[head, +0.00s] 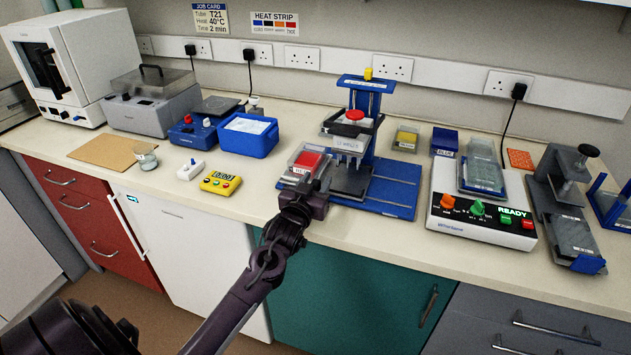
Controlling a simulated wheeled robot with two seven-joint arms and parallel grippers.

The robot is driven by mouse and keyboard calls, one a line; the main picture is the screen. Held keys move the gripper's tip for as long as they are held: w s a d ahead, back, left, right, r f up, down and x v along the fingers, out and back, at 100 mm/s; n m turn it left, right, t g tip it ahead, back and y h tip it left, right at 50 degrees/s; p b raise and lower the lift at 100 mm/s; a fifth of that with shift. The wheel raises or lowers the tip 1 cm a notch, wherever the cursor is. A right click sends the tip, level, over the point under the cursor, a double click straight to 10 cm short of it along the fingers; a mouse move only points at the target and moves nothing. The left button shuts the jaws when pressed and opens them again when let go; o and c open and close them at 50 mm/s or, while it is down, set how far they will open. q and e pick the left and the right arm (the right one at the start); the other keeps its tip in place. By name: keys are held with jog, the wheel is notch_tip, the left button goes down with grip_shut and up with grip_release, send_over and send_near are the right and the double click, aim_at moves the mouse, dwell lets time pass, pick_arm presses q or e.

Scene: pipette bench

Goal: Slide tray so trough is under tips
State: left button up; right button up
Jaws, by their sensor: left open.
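The blue pipetting stand (384,153) is on the bench, with a red-knobbed multi-channel head (347,128) on its column. A row of pale tips (347,160) hangs below the head, over a dark plate (351,181). A clear tray (293,174) with a red-filled trough (309,162) sits left of the tips, on the stand's left side, not under them. My left gripper (301,190) is open at the front of the tray, close to its near edge. Whether it touches the tray is hidden by the gripper itself. My right gripper is out of view.
A yellow timer (220,181) and blue tub (248,135) stand to the left. The white READY device (480,212) and a grey press (567,200) stand to the right. Bare bench lies left of the stand and along the front edge.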

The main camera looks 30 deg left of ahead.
pick_arm(q)
grip_shut()
dwell(0.3)
jog(key=w+d, duration=0.1)
jog(key=d, duration=0.3)
jog(key=w+d, duration=0.1)
jog(key=d, duration=0.3)
jog(key=w+d, duration=0.1)
jog(key=d, duration=0.3)
jog(key=shift+d, duration=0.25)
grip_release()
jog(key=shift+d, duration=0.2)
